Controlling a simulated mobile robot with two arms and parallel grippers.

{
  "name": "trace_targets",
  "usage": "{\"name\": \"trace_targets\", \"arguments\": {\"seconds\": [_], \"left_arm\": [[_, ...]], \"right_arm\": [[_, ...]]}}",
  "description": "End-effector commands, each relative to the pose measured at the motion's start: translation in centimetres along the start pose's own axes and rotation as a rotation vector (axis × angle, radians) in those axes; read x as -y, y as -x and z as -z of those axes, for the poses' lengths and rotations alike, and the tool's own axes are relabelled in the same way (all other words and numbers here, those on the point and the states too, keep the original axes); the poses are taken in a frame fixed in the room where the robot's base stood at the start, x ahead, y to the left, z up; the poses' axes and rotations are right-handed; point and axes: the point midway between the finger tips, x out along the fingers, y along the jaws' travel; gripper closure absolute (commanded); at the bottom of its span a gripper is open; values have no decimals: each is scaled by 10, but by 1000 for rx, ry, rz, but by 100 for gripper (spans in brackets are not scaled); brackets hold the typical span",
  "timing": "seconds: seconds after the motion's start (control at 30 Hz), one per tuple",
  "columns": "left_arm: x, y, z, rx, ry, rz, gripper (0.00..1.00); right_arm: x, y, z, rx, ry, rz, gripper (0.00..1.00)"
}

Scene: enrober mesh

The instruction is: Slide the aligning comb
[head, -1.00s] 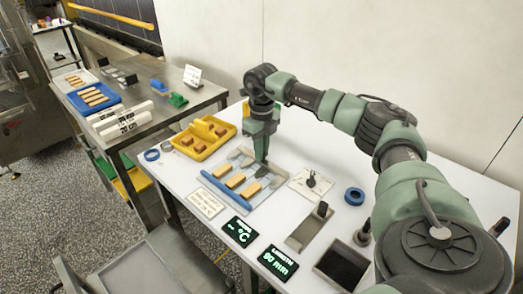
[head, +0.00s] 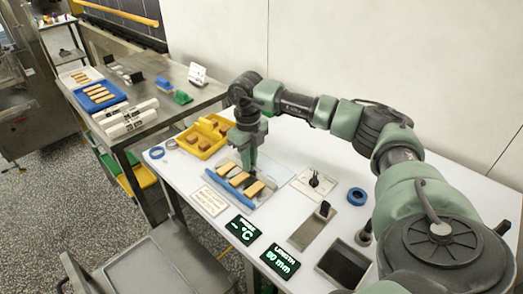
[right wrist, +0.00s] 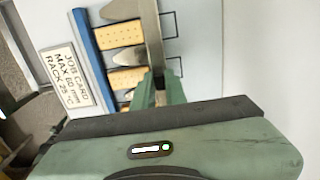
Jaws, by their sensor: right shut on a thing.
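The aligning comb (right wrist: 152,35) shows in the right wrist view as a grey strip with pale pointed teeth towards the bars. My right gripper (right wrist: 158,88) is shut on it; in the head view this gripper (head: 248,172) is low over the mat, just behind the bars. Several tan bars, one of them here (head: 254,189), lie side by side between the comb and a blue rail (right wrist: 91,45). The teeth reach in beside the bars; whether they touch them I cannot tell. The gripper hides part of the comb. My left gripper is out of view.
A job card (head: 209,201) and two displays, reading in part °C (head: 243,230) and 90 mm (head: 280,262), lie in front. A yellow tray (head: 190,143) stands behind left.

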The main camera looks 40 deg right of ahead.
Motion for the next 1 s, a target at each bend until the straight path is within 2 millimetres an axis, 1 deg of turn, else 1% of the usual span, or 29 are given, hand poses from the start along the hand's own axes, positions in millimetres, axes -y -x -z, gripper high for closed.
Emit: {"name": "trace_targets", "arguments": {"seconds": [0.03,0.1,0.37,0.4,0.47,0.8,0.87,0.97,1.0], "left_arm": [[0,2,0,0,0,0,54],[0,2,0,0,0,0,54],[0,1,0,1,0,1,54],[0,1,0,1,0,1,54],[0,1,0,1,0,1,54],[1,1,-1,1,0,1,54],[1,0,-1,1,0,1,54],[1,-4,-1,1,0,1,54],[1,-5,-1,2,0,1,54]], "right_arm": [[-8,2,-1,4,4,-3,100],[-12,2,-1,4,2,-2,100],[-14,1,-1,5,3,-5,100],[-14,1,-1,5,3,-5,82],[-14,1,-1,4,3,-5,65],[-12,2,0,3,1,-1,65],[-12,6,-1,3,1,-1,65],[-12,19,-1,5,1,-2,65],[-12,27,-2,7,2,-2,65]]}}
